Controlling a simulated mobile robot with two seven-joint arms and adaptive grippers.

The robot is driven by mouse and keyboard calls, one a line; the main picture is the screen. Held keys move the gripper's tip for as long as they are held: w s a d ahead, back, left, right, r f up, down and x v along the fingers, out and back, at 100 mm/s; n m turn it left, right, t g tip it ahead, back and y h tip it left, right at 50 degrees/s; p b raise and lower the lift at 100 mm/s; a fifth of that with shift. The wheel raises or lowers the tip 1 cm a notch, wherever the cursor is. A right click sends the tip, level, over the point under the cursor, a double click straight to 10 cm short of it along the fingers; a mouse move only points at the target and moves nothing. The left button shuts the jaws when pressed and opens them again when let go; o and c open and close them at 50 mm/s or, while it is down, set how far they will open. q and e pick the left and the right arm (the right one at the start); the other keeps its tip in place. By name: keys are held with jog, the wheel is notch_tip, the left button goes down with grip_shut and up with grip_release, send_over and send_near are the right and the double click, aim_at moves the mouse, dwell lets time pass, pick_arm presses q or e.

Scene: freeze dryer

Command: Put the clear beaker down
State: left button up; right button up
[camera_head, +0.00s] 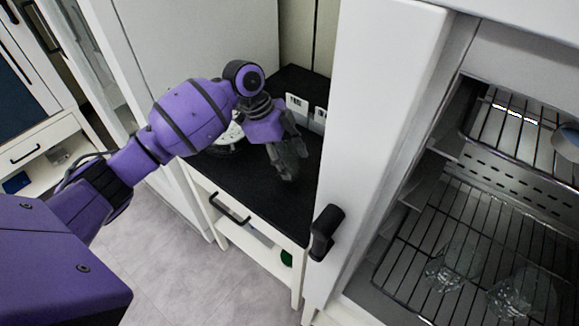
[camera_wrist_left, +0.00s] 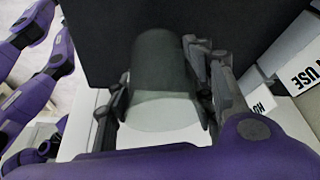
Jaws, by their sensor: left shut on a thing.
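My left gripper (camera_head: 288,160) reaches in over the black-topped bench (camera_head: 262,195), with its fingers pointing down. In the left wrist view, its fingers (camera_wrist_left: 163,108) are on either side of a clear beaker (camera_wrist_left: 160,70), shut on it. The beaker looks like a see-through cylinder, with the black top showing through part of it. The beaker cannot be made out in the head view. I cannot tell whether its base touches the bench top. My right gripper is not seen.
White signs (camera_head: 297,106) stand behind the gripper; lettering also shows in the left wrist view. A round white device (camera_head: 226,142) is partly hidden behind my arm. An open white door (camera_head: 375,120) borders the bench. Right of it, clear glassware (camera_head: 455,266) stands on a wire shelf (camera_head: 475,222).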

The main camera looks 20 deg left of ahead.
aim_at(277, 146)
pick_arm(q)
jog(key=shift+w+d+f, duration=0.15)
jog(key=shift+w+f, duration=0.2)
jog(key=shift+f, duration=1.5)
jog(key=shift+f, duration=0.1)
jog(key=shift+f, duration=0.15)
jog(key=o, duration=1.2)
jog(key=shift+r, duration=0.4)
jog(key=v, duration=1.1)
jog(key=shift+a+r, duration=0.25)
jog(key=shift+a, duration=0.05)
